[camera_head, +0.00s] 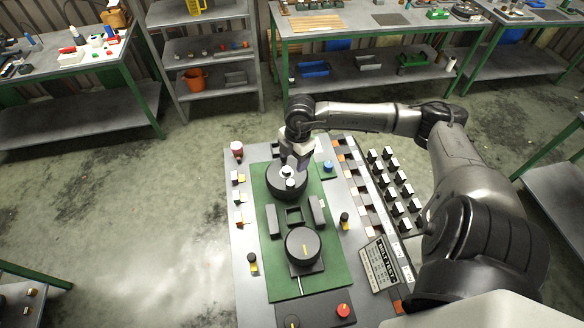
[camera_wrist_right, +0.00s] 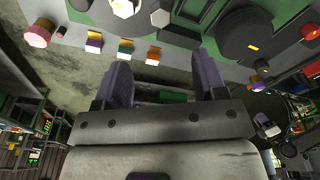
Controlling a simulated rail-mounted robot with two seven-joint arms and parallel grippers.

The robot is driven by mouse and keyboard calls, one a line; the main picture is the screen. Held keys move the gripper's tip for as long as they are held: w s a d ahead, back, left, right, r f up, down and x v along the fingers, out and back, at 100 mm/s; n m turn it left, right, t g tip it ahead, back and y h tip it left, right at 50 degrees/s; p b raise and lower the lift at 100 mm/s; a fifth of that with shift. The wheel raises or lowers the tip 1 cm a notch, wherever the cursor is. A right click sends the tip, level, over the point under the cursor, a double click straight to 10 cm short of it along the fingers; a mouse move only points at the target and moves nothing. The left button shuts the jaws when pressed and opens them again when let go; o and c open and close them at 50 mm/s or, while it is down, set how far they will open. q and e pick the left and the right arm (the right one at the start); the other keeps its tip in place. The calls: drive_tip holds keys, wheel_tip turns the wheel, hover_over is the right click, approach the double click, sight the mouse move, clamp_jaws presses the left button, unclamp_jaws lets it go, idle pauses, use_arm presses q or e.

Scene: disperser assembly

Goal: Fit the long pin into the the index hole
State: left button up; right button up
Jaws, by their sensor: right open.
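My right gripper (camera_head: 300,162) hangs over the far end of the green plate, close above a round black disc (camera_head: 286,183) that carries two pale hexagonal pieces (camera_head: 289,172). In the right wrist view its two purple fingers (camera_wrist_right: 163,78) are apart with nothing held between them. The pale hexagonal pieces (camera_wrist_right: 160,17) show at the top of that view, beyond the fingers. A thin light rod (camera_head: 300,287) lies at the near disc's base; I cannot tell if it is the long pin. I cannot make out the index hole. My left gripper is not in view.
Small coloured blocks (camera_head: 240,199) and a red-topped knob (camera_head: 237,150) line the left edge. Several black-and-white pieces (camera_head: 397,178) stand on the right.

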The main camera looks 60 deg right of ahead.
drive_tip(key=shift+s+r, duration=0.1)
drive_tip(key=shift+r, duration=0.9)
